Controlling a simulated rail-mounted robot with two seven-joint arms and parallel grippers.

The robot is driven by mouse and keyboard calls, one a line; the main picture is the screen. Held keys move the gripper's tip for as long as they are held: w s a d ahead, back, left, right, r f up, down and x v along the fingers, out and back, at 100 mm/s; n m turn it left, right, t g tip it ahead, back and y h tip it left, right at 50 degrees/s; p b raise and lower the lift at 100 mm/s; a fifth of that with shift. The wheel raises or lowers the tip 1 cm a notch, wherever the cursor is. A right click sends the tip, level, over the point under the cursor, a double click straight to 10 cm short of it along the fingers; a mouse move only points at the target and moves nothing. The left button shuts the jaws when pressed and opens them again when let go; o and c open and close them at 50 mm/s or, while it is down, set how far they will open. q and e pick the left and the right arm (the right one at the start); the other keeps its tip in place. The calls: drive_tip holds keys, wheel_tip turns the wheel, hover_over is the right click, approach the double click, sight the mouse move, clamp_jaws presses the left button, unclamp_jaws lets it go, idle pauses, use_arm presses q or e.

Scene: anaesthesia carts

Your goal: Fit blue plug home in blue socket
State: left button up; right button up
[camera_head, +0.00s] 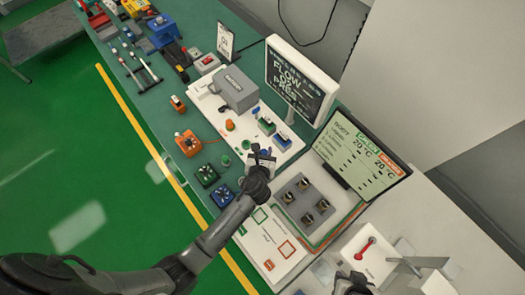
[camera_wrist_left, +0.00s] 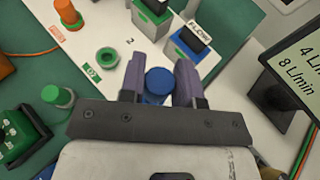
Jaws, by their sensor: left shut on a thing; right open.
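My left gripper (camera_head: 262,158) is over the near right end of the white panel. In the left wrist view, the left gripper (camera_wrist_left: 160,84) is shut on the blue plug (camera_wrist_left: 158,80), a round-topped blue cylinder between its purple-grey fingers. Only a little blue of the plug shows in the head view. I cannot make out the blue socket; the plug and gripper may cover it, and I cannot tell whether they touch. My right gripper (camera_head: 353,285) is open at the bottom edge of the head view, partly cut off.
The white panel (camera_head: 205,103) carries an orange plug (camera_head: 229,125), a green socket (camera_head: 246,145) and rocker switches (camera_head: 283,141). A green plug (camera_head: 225,160) stands left of it. A blue valve box (camera_head: 222,196) is near the mat edge. Screens (camera_head: 298,83) stand behind.

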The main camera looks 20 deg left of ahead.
use_arm(q)
drive_tip(key=shift+r+p, duration=0.15)
drive_tip(key=shift+p, duration=0.2)
drive_tip(key=shift+f+b, duration=2.2)
drive_tip(key=shift+f, duration=0.8)
drive_tip(key=shift+p, duration=0.45)
drive_tip(key=shift+p, duration=0.3)
drive_tip(key=shift+f+b, duration=0.9)
drive_tip(key=shift+f, duration=0.25)
